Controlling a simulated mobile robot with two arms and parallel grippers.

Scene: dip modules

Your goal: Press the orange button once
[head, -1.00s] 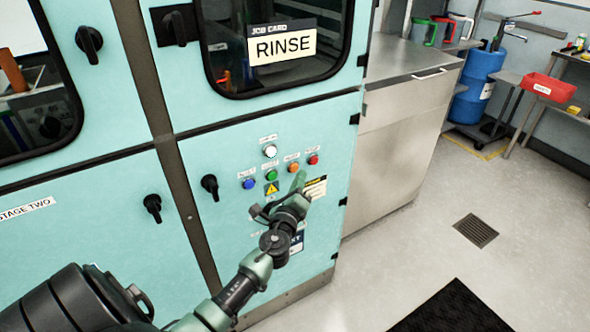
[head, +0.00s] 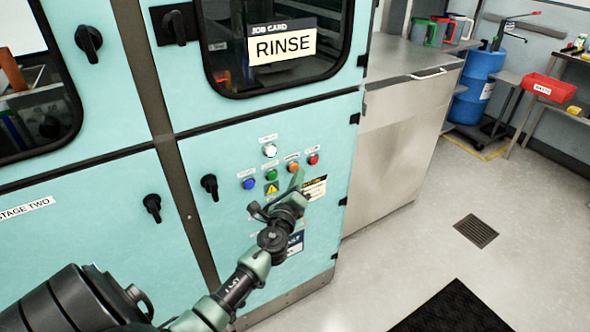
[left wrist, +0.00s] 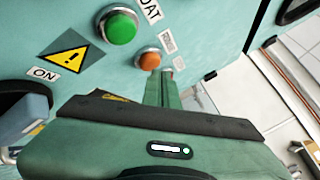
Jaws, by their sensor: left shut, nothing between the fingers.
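The orange button (head: 293,167) is on the teal cabinet's front panel, between the green button (head: 271,174) and the red button (head: 313,159). It also shows in the left wrist view (left wrist: 149,59), just beyond my fingertips and partly covered by them. My left gripper (head: 298,176) is shut and empty, its fingers pointing at the panel just below the orange button. In the left wrist view the fingers (left wrist: 165,78) end at the button's lower right edge. I cannot tell whether they touch it. My right gripper is not in view.
A white button (head: 270,151) and a blue button (head: 249,183) are on the same panel. A black knob (head: 209,186) sticks out to the left. A steel counter (head: 405,120) stands right of the cabinet. The floor at the right has a drain and a black mat.

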